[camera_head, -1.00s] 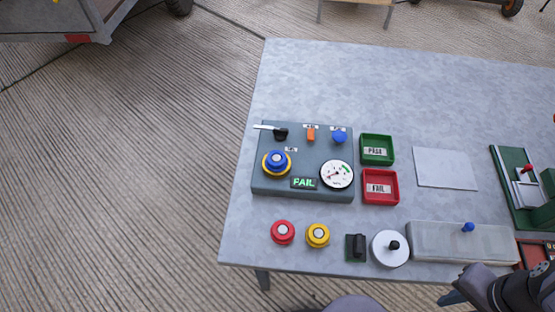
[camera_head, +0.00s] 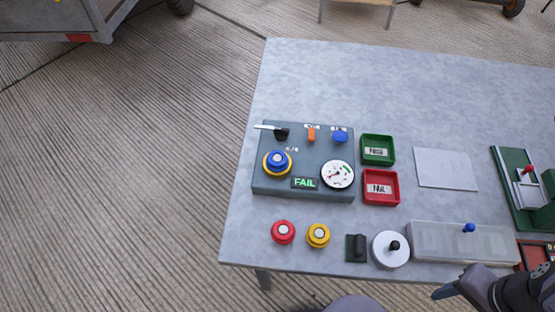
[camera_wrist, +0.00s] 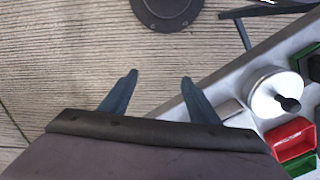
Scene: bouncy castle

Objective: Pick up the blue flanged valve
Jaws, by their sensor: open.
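The blue flanged valve (camera_head: 277,158) sits on a yellow ring at the left of the grey test panel (camera_head: 262,184). It is not seen in the wrist view. My gripper (camera_head: 440,293) shows only in part at the lower right of the head view, by the table's front edge. In the wrist view my gripper (camera_wrist: 160,78) is open, its two blue-grey fingers apart with nothing between them. It is over the floor beside the table edge, well to the right of the valve.
A red valve (camera_head: 283,232) and a yellow valve (camera_head: 318,235) stand in front of the panel. A white disc with a black knob (camera_head: 391,249), a clear-lidded box (camera_head: 440,243), a green tray (camera_head: 377,150) and a red tray (camera_head: 381,187) are nearby. The table's back is clear.

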